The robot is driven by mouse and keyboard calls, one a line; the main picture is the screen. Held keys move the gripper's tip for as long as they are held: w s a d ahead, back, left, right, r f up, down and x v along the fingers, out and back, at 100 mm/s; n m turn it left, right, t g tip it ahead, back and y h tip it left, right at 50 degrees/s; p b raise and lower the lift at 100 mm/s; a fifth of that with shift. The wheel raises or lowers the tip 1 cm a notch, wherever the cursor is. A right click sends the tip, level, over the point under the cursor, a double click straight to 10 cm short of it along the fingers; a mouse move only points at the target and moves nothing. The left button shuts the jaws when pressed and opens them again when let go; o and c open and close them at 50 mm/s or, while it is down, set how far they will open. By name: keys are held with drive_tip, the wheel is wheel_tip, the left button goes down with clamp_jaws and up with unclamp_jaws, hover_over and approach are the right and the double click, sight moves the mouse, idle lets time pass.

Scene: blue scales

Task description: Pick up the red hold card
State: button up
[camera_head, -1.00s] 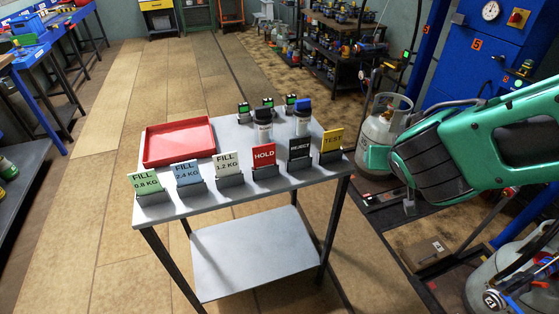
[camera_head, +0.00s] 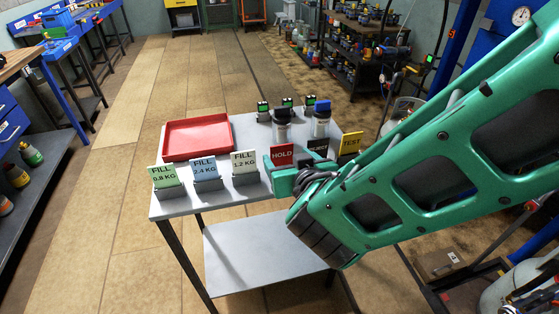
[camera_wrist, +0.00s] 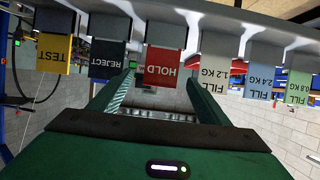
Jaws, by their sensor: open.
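The red HOLD card (camera_head: 282,154) stands upright in its holder on the front row of the grey table (camera_head: 240,205). In the wrist view the red card (camera_wrist: 164,66) appears upside down, between and just beyond my two fingers. My gripper (camera_wrist: 150,90) is open and faces the card; the fingers lie to either side of it with nothing gripped. In the head view my gripper (camera_head: 287,178) is in front of the card, and my arm hides the holder's lower part. I cannot tell if a finger touches the card.
Beside the red card stand the black REJECT card (camera_wrist: 107,61) and the white FILL 1.2 KG card (camera_head: 244,161). Further along are the blue card (camera_head: 205,168), green card (camera_head: 164,176) and yellow TEST card (camera_head: 351,143).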

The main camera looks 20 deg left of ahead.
sight(282, 152)
drive_tip(key=shift+x, duration=2.8)
drive_tip(key=shift+a, duration=0.1)
drive_tip(key=c, duration=1.1)
